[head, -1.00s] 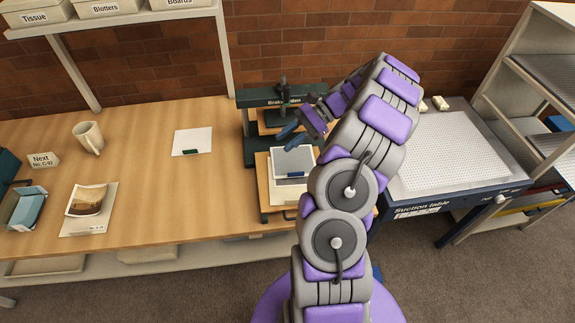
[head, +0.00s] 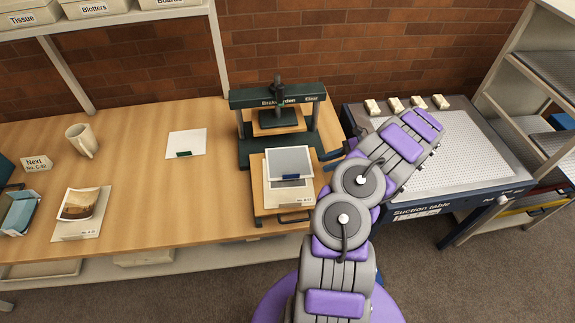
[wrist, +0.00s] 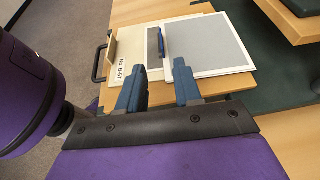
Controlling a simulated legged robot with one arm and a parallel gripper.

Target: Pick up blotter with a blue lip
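The blotter (head: 289,162) is a grey sheet with a pale border and a blue lip (head: 290,177) along its near edge. It lies on a labelled pale folder or mount on the press's pulled-out wooden board. In the wrist view the blotter (wrist: 208,46) and its blue lip (wrist: 161,42) show ahead of the fingers. My gripper (wrist: 160,88) is open, with two blue fingers apart and nothing between them. In the head view my gripper (head: 330,155) is at the board's right side, partly hidden by my arm. I cannot tell its exact height over the board.
The green press (head: 280,97) stands behind the board (head: 257,203). A white sheet with a green lip (head: 186,142) lies left of it. A mug (head: 82,140) and a mounted photograph (head: 80,205) are further left. The suction table (head: 450,150) is at right. The bench between is clear.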

